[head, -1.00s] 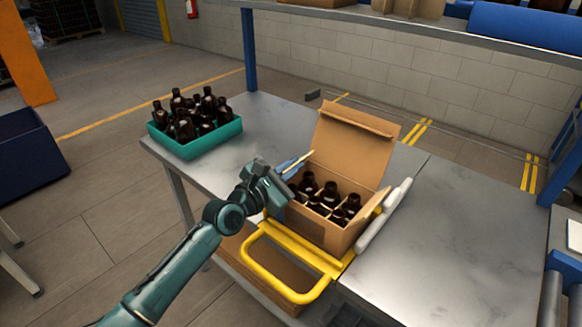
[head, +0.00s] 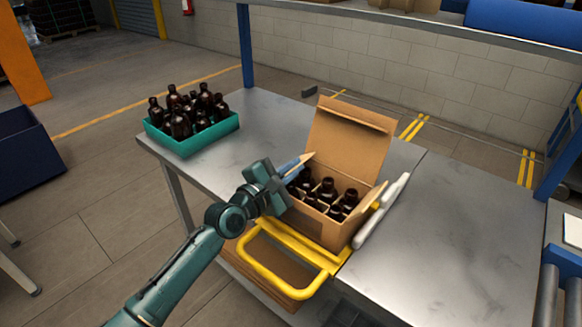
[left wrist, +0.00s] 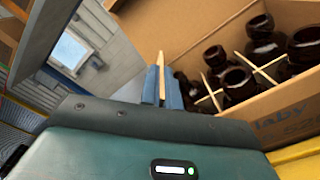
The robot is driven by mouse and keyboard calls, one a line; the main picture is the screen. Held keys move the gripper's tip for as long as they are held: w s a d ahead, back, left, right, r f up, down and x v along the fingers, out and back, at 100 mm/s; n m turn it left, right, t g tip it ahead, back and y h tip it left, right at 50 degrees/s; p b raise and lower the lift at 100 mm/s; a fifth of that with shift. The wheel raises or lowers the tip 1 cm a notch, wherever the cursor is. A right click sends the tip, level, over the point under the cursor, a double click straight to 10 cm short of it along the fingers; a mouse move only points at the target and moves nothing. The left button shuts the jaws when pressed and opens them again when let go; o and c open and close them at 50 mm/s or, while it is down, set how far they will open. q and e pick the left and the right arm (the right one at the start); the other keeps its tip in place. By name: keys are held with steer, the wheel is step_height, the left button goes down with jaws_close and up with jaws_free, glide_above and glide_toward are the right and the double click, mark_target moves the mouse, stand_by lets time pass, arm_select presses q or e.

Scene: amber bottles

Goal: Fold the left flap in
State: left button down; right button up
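The open cardboard box (head: 322,227) stands on the steel table with several dark amber bottles (head: 327,188) in its divided inside. Its tall back lid (head: 345,140) stands up. The left flap (head: 303,160) sticks up and outward at the box's left side, seen nearly edge-on. My left gripper (head: 291,170) is at this flap. In the left wrist view the flap's thin tan edge (left wrist: 164,75) lies between the two blue fingers, which look closed on it. The right flap (head: 378,194) shows as a narrow piece. My right gripper is out of view.
A teal crate (head: 205,138) of several amber bottles stands at the table's back left. A yellow tubular frame (head: 262,272) is in front of the box, and a pale bar (head: 382,212) runs along its right. The steel table (head: 440,240) is clear at right.

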arm_select(q)
steer(key=c, duration=1.6)
jaws_free()
steer(key=shift+f, duration=0.1)
